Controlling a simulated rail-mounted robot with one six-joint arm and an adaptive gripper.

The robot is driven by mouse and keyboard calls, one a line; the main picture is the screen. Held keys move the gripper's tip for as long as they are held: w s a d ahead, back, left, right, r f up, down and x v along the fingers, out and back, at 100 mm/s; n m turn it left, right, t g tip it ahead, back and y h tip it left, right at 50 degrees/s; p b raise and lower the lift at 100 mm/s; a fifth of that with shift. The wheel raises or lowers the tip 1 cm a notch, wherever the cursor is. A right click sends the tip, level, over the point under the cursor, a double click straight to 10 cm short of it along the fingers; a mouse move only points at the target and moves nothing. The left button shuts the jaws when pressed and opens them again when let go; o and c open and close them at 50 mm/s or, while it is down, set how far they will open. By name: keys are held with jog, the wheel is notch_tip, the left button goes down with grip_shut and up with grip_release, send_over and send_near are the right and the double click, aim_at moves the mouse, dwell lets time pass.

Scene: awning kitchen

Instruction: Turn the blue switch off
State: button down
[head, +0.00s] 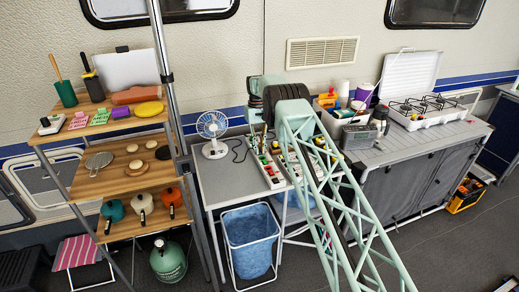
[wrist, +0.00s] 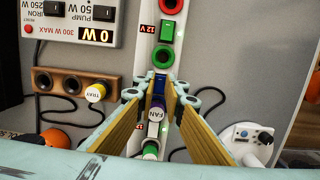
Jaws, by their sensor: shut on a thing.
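A narrow white switch strip (wrist: 150,45) runs down the middle of the wrist view. It carries a green rocker switch (wrist: 166,31), red and green ringed sockets, and a blue switch (wrist: 158,86) low between my fingertips. My gripper (wrist: 158,96) has its two fingers closed in around the blue switch, so its sides and its tilt are hidden. A white plug marked FAN (wrist: 158,115) sits just below the blue switch, between the fingers. In the head view a white switch strip (head: 266,171) lies on the grey table, and my arm hides the gripper.
A power box (wrist: 75,22) reading 0 W and a brown socket block with a yellow TRAY plug (wrist: 95,92) are left of the strip. A white fan (head: 212,128) stands at the table's left; black cables lie around the strip.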

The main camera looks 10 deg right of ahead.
jog(key=c, duration=2.7)
grip_release()
jog(key=shift+r, duration=0.15)
jog(key=r, duration=0.4)
jog(key=w+r, duration=0.1)
jog(key=r, duration=0.6)
jog(key=shift+w+a+r, duration=0.1)
jog(key=shift+w+r, duration=0.1)
jog(key=shift+r, duration=0.1)
